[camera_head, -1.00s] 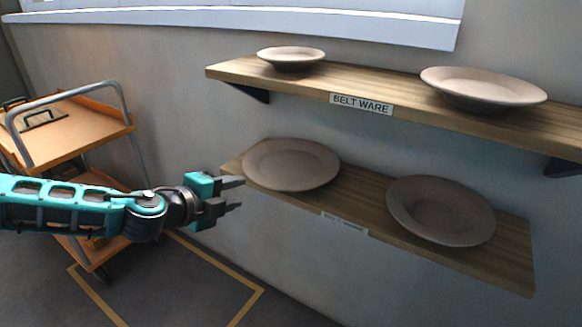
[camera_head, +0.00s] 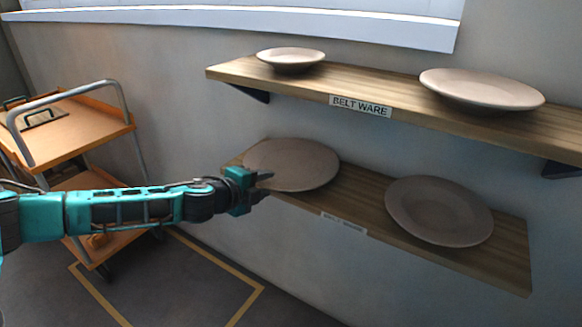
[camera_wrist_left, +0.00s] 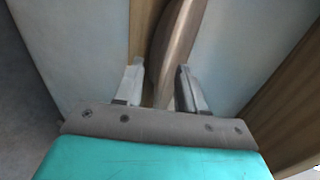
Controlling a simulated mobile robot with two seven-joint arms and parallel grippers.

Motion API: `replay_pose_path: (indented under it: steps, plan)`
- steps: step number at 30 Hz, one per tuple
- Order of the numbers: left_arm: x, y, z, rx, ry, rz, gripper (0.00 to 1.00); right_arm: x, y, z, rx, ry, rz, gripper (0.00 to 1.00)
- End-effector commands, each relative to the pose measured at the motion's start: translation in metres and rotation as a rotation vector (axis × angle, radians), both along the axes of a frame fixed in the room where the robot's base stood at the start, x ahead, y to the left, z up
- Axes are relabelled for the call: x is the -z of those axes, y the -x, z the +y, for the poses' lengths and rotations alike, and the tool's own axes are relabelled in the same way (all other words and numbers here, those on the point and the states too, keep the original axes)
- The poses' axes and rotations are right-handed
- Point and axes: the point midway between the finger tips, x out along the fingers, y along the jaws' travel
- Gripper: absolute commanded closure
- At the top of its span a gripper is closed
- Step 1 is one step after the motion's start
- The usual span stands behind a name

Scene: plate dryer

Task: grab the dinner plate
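A large brown-grey plate (camera_head: 297,163) lies at the left end of the lower wooden shelf. My left gripper (camera_head: 266,184) is at this plate's front left rim. In the left wrist view the plate (camera_wrist_left: 177,40) appears edge-on, its rim reaching between the two fingers of the open gripper (camera_wrist_left: 160,66). A gap shows between the plate and the right-hand finger; contact at the other finger is unclear. A second large plate (camera_head: 440,211) lies at the right of the lower shelf. My right gripper is not in view.
The upper shelf (camera_head: 400,100), labelled BELT WARE, holds a small bowl-like plate (camera_head: 291,57) and a wider one (camera_head: 482,88). The lower shelf (camera_head: 365,200) has a blurred label. An orange cart (camera_head: 75,125) stands at the left. Floor before the shelves is clear.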

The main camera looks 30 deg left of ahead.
Motion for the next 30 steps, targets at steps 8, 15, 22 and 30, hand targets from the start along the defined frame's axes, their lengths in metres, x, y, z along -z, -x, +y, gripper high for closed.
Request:
replay_pose_path:
  steps: [8, 15, 22, 30]
  plan:
    - [0.0016, -0.0024, -0.0006, 0.001, 0.001, 0.001, 0.60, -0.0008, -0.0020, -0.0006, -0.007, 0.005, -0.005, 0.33]
    - [0.0014, -0.0022, -0.0004, 0.000, 0.001, 0.001, 0.82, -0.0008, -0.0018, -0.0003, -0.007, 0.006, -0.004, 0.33]
    - [0.0016, -0.0020, -0.0003, 0.000, 0.001, 0.001, 1.00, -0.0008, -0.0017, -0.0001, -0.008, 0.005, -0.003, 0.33]
    - [0.0019, -0.0019, -0.0003, 0.000, 0.001, 0.002, 1.00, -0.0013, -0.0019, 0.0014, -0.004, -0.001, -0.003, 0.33]
